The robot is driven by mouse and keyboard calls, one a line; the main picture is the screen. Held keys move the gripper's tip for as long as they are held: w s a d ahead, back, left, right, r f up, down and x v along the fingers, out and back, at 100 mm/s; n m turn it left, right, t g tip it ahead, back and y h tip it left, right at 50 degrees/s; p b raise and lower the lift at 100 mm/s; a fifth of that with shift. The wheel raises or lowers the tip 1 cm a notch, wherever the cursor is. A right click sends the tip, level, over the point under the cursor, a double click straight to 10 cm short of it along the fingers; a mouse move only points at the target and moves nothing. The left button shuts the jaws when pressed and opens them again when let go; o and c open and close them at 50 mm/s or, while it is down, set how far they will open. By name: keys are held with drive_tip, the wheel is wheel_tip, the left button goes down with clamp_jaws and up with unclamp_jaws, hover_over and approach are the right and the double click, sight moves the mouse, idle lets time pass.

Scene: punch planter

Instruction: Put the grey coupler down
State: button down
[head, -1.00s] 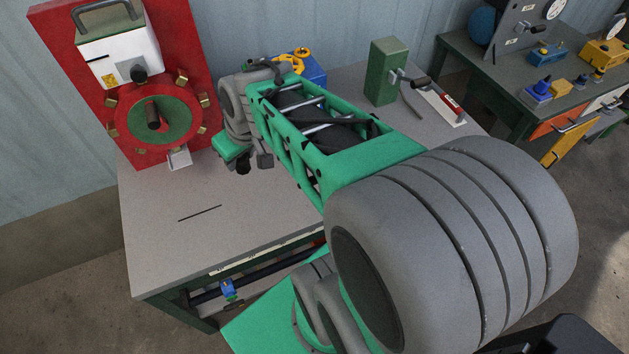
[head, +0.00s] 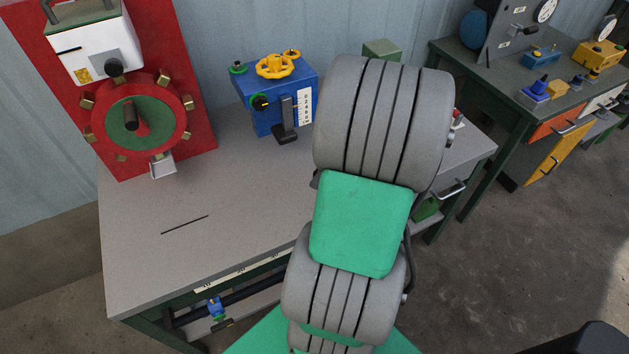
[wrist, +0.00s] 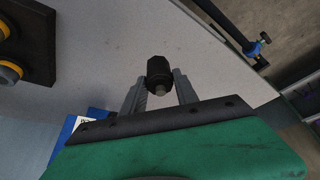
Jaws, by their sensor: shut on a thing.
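The coupler (wrist: 158,72) shows in the wrist view as a small, dark, nearly black cylinder with a paler end towards me. My gripper (wrist: 160,90) is shut on it, with one grey finger on each side. The pale grey bench top (wrist: 105,55) shows behind the coupler; I cannot tell whether the coupler touches it. In the head view my own arm hides the gripper, the coupler and the right part of the bench.
A red panel (head: 185,75) with a round flanged wheel stands at the bench's back left. A blue box (head: 262,95) with yellow handwheels stands mid-back. The bench's front left (head: 140,270) is clear apart from a dark slot. A green block (head: 382,48) shows behind my arm.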

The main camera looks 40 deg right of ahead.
drive_tip(key=w+f, duration=0.1)
drive_tip(key=f, duration=0.1)
drive_tip(key=w+d+f, duration=0.1)
drive_tip(key=w, duration=0.1)
drive_tip(key=w+d+f, duration=0.1)
drive_tip(key=f, duration=0.1)
drive_tip(key=shift+w+f, duration=0.2)
drive_tip(key=shift+f, duration=0.15)
wheel_tip(320, 180, down, 3)
drive_tip(key=shift+r+p, duration=0.15)
drive_tip(key=shift+p, duration=0.45)
drive_tip(key=shift+f, duration=0.4)
drive_tip(key=c, duration=0.9)
unclamp_jaws()
drive_tip(key=shift+c, duration=0.2)
drive_tip(key=shift+r, duration=0.1)
